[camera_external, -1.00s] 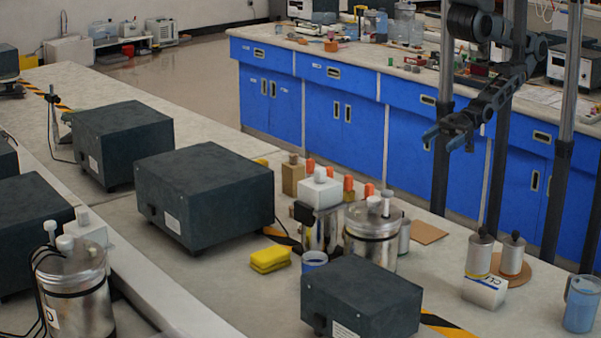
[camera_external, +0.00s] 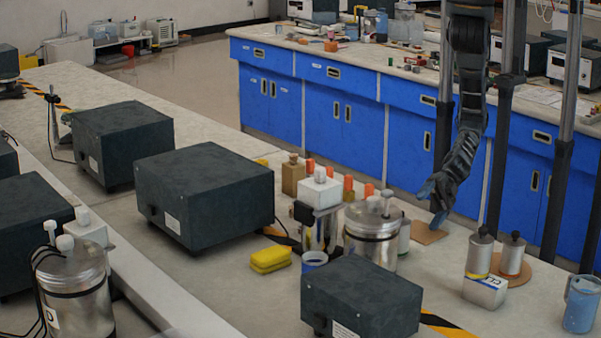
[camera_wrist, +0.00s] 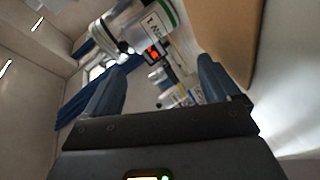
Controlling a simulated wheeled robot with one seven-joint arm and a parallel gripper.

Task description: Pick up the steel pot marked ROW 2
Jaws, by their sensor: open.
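A large steel pot (camera_external: 370,248) with a lidded top and black band stands on the bench behind a dark box. Another steel pot (camera_external: 78,300) with cables stands at the lower left. I cannot read ROW 2 on either. My gripper (camera_external: 437,207) hangs fingers down, to the right of the middle pot and apart from it, near a brown mat (camera_external: 428,236). In the wrist view its blue fingers (camera_wrist: 160,88) are spread with nothing held between them. Beyond them a pale cylinder with a green-striped label (camera_wrist: 160,22) shows, partly cut off; its marking is not clearly readable.
Dark boxes (camera_external: 205,195) and (camera_external: 362,292) stand left and in front of the middle pot. A white box (camera_external: 320,192), orange-topped items and a yellow sponge (camera_external: 270,260) crowd its left.

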